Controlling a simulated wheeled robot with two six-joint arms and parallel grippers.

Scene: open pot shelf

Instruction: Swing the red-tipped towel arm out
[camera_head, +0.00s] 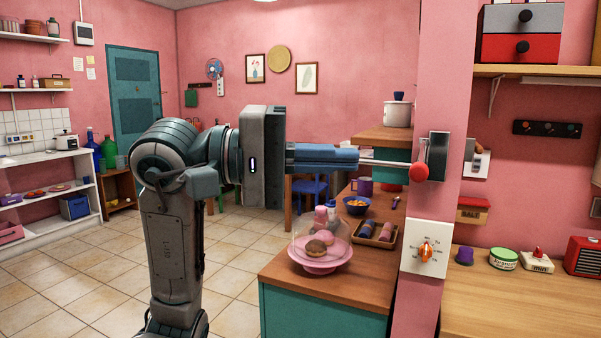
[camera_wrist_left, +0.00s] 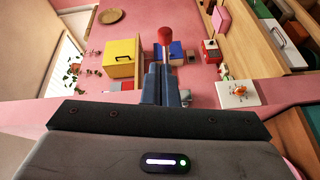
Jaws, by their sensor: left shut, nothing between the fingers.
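The towel arm is a thin metal rod (camera_head: 388,163) with a red tip (camera_head: 419,172), beside a dark bracket (camera_head: 437,155) on the pink pillar. The rod runs from the red tip left to my fingers, where the rest is hidden. My left gripper (camera_head: 357,158) has its blue fingers shut together, pointing right toward the pillar. In the left wrist view the red tip (camera_wrist_left: 164,36) stands straight beyond the closed fingertips (camera_wrist_left: 165,70), with a short piece of rod between. I cannot tell whether fingers and rod touch. My right gripper is not in view.
A white dial plate (camera_head: 427,249) with an orange knob is on the pillar (camera_head: 459,110) below the bracket. A wooden counter (camera_head: 365,286) below my gripper holds a pink cake stand (camera_head: 320,260), a tray (camera_head: 376,234) and a bowl. Open floor lies left.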

